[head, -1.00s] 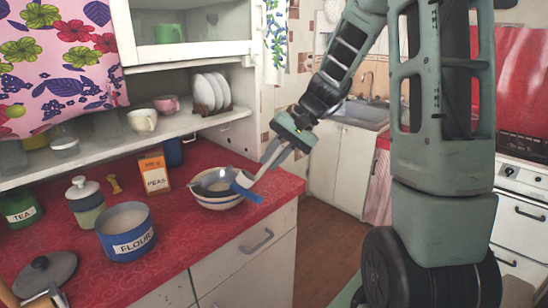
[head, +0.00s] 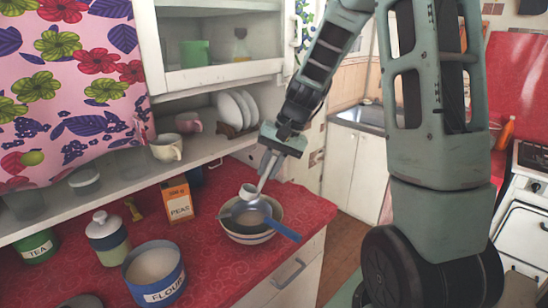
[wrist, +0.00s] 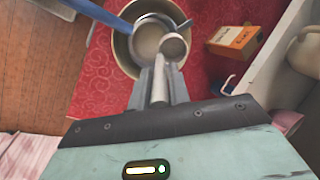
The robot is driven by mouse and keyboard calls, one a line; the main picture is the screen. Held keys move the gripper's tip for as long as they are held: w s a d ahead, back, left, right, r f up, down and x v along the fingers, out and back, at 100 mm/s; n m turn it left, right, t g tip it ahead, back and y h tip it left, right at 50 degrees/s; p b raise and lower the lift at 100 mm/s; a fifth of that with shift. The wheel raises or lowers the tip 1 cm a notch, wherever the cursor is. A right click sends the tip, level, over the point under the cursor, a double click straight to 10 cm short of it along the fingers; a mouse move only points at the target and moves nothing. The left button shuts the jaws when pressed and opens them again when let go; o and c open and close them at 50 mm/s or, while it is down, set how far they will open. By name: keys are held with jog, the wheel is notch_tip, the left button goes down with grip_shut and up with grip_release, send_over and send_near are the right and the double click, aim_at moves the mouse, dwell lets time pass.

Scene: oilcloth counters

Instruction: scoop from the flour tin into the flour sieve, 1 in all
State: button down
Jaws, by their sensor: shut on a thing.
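The blue flour tin (head: 168,290), labelled FLOUR, stands open at the counter's front left with pale flour inside. The flour sieve, with its blue handle (head: 284,231), rests across a cream bowl (head: 238,236). A pale patch that looks like flour lies in the sieve; it also shows in the wrist view (wrist: 149,38). My gripper (head: 270,163) is shut on the handle of a pale scoop (head: 248,190). The scoop's round cup hangs over the sieve's rim; in the wrist view the scoop (wrist: 174,46) overlaps the sieve. I cannot tell whether flour remains in the cup.
A PEAS box (head: 178,200) stands left of the bowl. A lidded jar (head: 106,240), a green TEA tin (head: 38,247) and a grey lid (head: 82,301) are farther left. A shelf with cups (head: 167,148) and plates (head: 234,110) overhangs the counter's back.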

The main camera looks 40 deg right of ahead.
jog(key=a+r+g+h+p, duration=0.1)
jog(key=p, duration=0.3)
jog(key=w+a+r+g+h+p, duration=0.1)
jog(key=r+h+p, duration=0.1)
jog(key=p, duration=0.2)
jog(key=shift+w+a, duration=0.1)
jog(key=shift+w+a+r+g+h+p, duration=0.15)
jog(key=shift+a+g+h+p, duration=0.15)
jog(key=shift+h+p, duration=0.35)
jog(key=shift+d, duration=0.1)
